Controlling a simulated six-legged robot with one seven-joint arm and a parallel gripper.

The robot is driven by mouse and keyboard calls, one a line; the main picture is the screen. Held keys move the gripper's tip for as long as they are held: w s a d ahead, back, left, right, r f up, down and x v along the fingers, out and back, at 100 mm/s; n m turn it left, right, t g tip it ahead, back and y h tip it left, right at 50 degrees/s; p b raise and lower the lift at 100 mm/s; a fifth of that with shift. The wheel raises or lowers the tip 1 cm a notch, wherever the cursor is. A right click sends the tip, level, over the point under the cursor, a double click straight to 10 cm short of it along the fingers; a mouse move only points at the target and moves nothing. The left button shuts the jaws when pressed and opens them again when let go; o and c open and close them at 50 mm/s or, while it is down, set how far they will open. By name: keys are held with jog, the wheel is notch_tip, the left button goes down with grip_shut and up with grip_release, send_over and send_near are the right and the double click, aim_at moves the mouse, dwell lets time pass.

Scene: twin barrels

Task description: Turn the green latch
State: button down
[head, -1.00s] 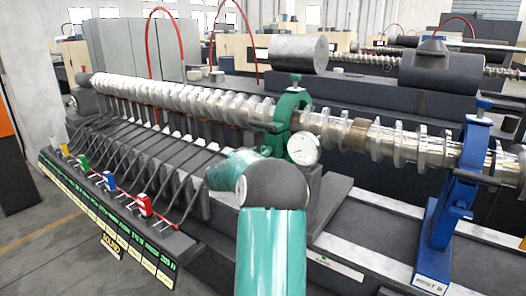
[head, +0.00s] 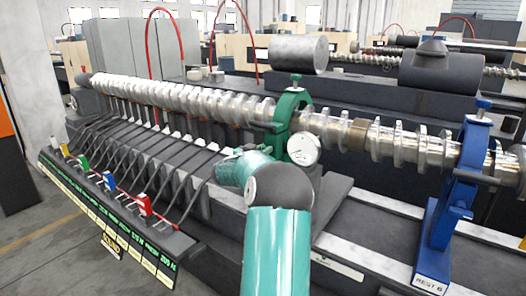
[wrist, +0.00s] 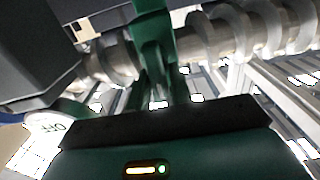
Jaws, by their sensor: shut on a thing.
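A green ring-shaped rest (head: 297,104) stands around the long metal shaft, with a small knob on top. In the wrist view, the green latch (wrist: 153,30) is at the top centre, in front of the shaft. My gripper (wrist: 160,80) reaches up to it from the dark bar at the bottom, and its fingers are shut on the latch. The exact contact is dark and hard to make out. In the head view, my teal arm comes up from the bottom centre and bends left. My fingertips cannot be made out there.
A white dial gauge (head: 304,149) sits low on the green rest, close beside my arm. A blue rest (head: 455,190) supports the shaft at the right. A console with coloured switches (head: 110,205) lies at the lower left. A dark block (wrist: 40,45) fills the wrist view's upper left.

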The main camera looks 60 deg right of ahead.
jog(key=shift+a+m, duration=0.1)
jog(key=shift+m, duration=0.4)
jog(key=m, duration=0.3)
jog(key=shift+s+f+m, duration=0.1)
jog(key=shift+s+m, duration=0.1)
jog(key=shift+m, duration=0.2)
jog(key=shift+s+a+f+m, duration=0.1)
jog(key=shift+f+m, duration=0.15)
jog(key=shift+m, duration=1.9)
jog(key=shift+s+d+f+m, duration=0.1)
jog(key=shift+s+f+m, duration=0.1)
jog(key=shift+m, duration=1.9)
jog(key=shift+s+a+f+m, duration=0.1)
jog(key=shift+f+m, duration=0.15)
jog(key=shift+m, duration=1.9)
jog(key=shift+w, duration=0.1)
